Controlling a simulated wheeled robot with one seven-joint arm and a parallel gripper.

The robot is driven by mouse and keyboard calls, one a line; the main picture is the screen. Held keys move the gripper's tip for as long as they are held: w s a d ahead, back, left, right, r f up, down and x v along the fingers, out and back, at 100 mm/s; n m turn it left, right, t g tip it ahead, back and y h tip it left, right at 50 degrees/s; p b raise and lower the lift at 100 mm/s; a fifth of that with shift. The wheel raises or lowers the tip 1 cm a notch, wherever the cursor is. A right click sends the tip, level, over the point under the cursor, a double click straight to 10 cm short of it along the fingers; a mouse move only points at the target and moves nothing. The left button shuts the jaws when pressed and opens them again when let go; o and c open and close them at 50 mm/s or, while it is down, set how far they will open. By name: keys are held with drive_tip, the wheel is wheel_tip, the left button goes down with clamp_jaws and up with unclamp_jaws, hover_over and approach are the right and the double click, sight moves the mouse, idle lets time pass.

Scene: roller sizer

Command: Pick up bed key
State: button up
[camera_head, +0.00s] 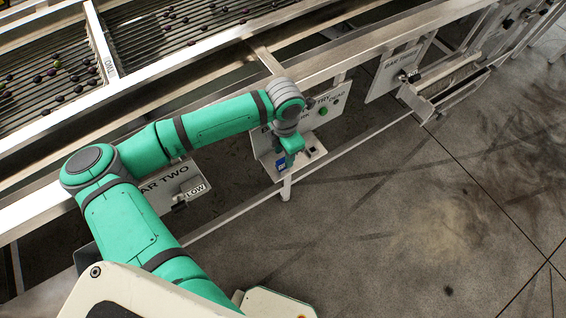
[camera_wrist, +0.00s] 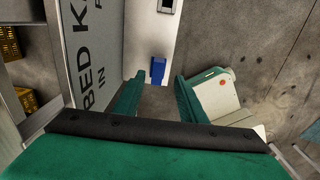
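A small blue piece, which looks like the bed key (camera_wrist: 158,71), lies on a narrow white ledge (camera_wrist: 143,40) beside a panel lettered "BED K…" and "IN" (camera_wrist: 92,62). The blue piece also shows in the head view (camera_head: 281,164), just below and left of my gripper (camera_head: 292,150). In the wrist view my gripper (camera_wrist: 158,98) has its two green fingers spread apart with nothing between them. The blue piece shows beyond the fingertips, near the middle of the gap, and appears untouched. My wrist covers part of the panel in the head view.
A metal rail (camera_head: 350,140) runs along the machine's front. A "…AR TWO" panel (camera_head: 165,186) with a "LOW" tag stands left, another panel (camera_head: 392,74) right. A green button (camera_head: 323,111) is on the key panel. Yellow crates (camera_wrist: 27,101) show behind. Concrete floor at right is clear.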

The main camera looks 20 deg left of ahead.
sight(282, 161)
drive_tip(key=shift+s+a+f, duration=0.1)
drive_tip(key=shift+a+f, duration=0.1)
drive_tip(key=shift+f, duration=1.15)
drive_tip(key=shift+a+f, duration=0.15)
drive_tip(key=shift+f, duration=1.15)
clamp_jaws()
